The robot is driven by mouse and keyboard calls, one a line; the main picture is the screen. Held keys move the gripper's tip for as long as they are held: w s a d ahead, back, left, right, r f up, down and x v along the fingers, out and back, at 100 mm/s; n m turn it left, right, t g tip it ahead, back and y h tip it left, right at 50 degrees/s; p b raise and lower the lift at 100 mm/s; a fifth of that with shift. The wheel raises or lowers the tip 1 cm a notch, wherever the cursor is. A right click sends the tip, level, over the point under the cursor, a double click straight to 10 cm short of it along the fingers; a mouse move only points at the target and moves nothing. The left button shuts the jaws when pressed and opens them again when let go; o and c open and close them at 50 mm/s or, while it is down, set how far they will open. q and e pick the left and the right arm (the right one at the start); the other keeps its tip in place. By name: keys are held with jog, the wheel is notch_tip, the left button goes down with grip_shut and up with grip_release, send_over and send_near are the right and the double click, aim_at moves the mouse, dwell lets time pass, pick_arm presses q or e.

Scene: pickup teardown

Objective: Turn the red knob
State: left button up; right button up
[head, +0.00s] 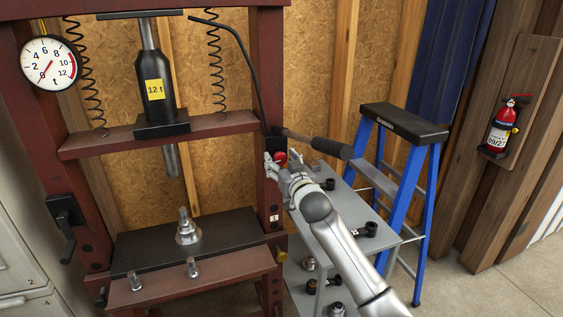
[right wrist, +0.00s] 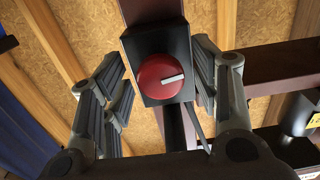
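The red knob (right wrist: 157,80) is round, with a white bar on its face pointing right and slightly up in the right wrist view. It sits on a black box (right wrist: 178,45) fixed to the press's right post. In the head view only a small red part of the knob (head: 281,157) shows beside my right gripper (head: 275,166). My right gripper is open, with its fingers spread to either side of the knob and box. In the right wrist view a gap shows between the knob and each finger. My left gripper is not in view.
A black-handled lever (head: 318,144) sticks out just above my right gripper. The dark red press (head: 225,122) holds a black 12 t jack (head: 154,85). A grey cart (head: 333,228) with several parts and a blue ladder (head: 425,200) stand to the right.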

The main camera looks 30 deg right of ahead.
jog(key=c, duration=0.9)
jog(key=shift+o, duration=0.2)
jog(key=shift+m, duration=0.3)
jog(key=m+p, duration=0.2)
jog(key=m, duration=0.2)
jog(key=shift+r+m, duration=0.1)
jog(key=shift+m, duration=0.3)
jog(key=m+p, duration=0.2)
jog(key=m, duration=0.2)
jog(key=shift+a+m, duration=0.1)
jog(key=shift+m, duration=0.2)
jog(key=m+p, duration=0.2)
jog(key=m, duration=0.3)
jog(key=shift+p, duration=0.35)
jog(key=shift+m+p, duration=0.8)
jog(key=shift+m, duration=1.3)
